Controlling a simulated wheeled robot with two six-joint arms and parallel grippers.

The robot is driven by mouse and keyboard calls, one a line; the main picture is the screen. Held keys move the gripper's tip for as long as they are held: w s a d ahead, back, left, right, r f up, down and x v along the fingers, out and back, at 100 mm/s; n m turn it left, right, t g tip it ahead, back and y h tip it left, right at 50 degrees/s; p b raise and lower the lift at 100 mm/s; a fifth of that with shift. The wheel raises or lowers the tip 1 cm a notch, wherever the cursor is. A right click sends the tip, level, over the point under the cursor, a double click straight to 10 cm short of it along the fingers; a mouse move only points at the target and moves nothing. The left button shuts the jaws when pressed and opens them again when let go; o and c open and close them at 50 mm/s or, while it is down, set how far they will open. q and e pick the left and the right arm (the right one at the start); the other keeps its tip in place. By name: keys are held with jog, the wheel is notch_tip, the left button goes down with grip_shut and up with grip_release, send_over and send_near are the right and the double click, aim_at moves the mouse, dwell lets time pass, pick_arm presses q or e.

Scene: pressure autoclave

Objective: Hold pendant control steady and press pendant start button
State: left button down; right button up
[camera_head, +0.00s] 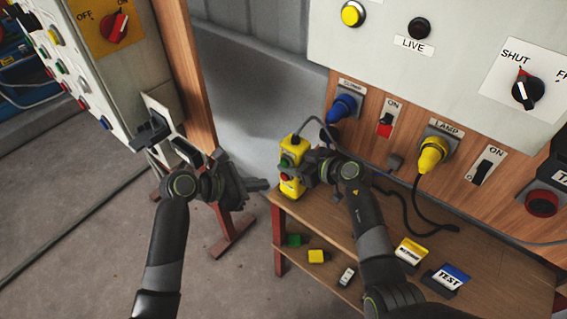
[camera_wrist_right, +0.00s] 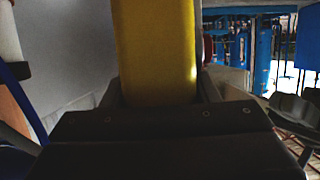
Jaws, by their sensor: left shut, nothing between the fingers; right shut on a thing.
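The yellow pendant control (camera_head: 292,182) stands upright above the left end of the wooden shelf, with a black cable leaving its top. A green button (camera_head: 286,161) and a red button (camera_head: 285,177) show on its face. My right gripper (camera_head: 305,172) is shut on the pendant's body; the right wrist view shows the yellow body (camera_wrist_right: 156,50) between the fingers. My left gripper (camera_head: 262,185) is shut and empty, its tips just left of the pendant and apart from it, near the height of the red button.
The panel behind has a blue plug (camera_head: 343,107), a yellow lamp plug (camera_head: 432,154) and switches. A control cabinet (camera_head: 130,75) stands at the left.

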jog(key=o, duration=1.3)
jog(key=shift+o, duration=0.2)
jog(key=shift+d, duration=0.1)
